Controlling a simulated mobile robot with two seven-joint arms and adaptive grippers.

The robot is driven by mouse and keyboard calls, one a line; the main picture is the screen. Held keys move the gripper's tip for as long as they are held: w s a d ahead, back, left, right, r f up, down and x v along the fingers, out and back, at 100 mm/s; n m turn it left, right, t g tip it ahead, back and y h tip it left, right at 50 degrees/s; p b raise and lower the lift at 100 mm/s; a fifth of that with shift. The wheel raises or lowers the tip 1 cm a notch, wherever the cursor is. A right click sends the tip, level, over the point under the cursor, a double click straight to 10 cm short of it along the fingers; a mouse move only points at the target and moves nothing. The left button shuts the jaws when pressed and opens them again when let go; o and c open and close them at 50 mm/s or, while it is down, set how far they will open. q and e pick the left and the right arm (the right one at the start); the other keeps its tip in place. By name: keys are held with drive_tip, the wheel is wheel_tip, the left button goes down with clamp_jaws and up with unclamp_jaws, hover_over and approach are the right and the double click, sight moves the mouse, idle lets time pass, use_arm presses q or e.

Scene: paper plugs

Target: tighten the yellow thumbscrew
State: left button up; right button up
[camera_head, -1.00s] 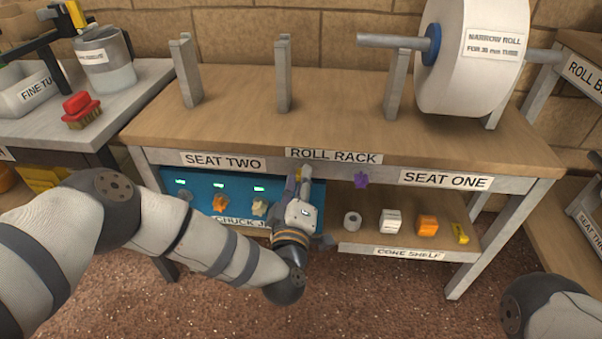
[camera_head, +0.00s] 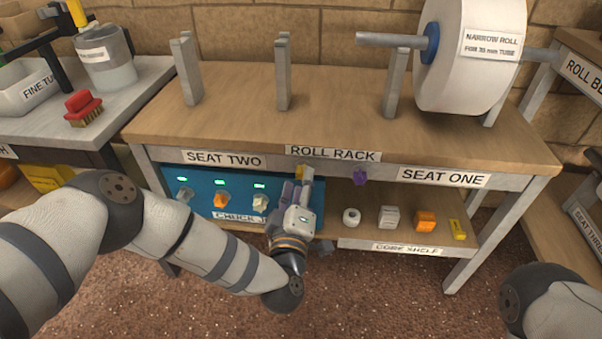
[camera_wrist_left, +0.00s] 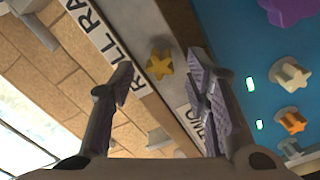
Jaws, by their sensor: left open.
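The yellow thumbscrew (camera_head: 302,171) is star-shaped and sits on the grey front rail of the roll rack, below the ROLL RACK sign (camera_head: 333,154). In the left wrist view the yellow thumbscrew (camera_wrist_left: 159,65) shows between the two fingers, beyond their tips. My left gripper (camera_head: 297,188) is open and empty, just below and in front of the thumbscrew. In the wrist view its fingers (camera_wrist_left: 160,82) stand apart on either side of the thumbscrew, with no contact visible. My right gripper is out of view.
A purple star-shaped knob (camera_head: 360,176) is on the rail to the right. A blue panel (camera_head: 205,178) with several small knobs lies left of the gripper. The core shelf (camera_head: 390,244) holds several small parts. A large paper roll (camera_head: 470,60) sits above right.

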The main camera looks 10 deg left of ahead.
use_arm(q)
drive_tip(key=shift+s+p, duration=0.45)
drive_tip(key=shift+s, duration=0.55)
drive_tip(key=shift+f+n, duration=0.15)
drive_tip(key=shift+n, duration=0.45)
drive_tip(key=n+b, duration=0.1)
drive_tip(key=n, duration=0.3)
drive_tip(key=n+b, duration=0.1)
drive_tip(key=n, duration=0.1)
drive_tip(key=shift+f+b, duration=0.3)
drive_tip(key=shift+b, duration=0.05)
drive_tip(key=n+b, duration=0.1)
drive_tip(key=n, duration=0.3)
drive_tip(key=shift+r, duration=0.15)
drive_tip(key=shift+r+n, duration=0.3)
drive_tip(key=shift+n, duration=0.1)
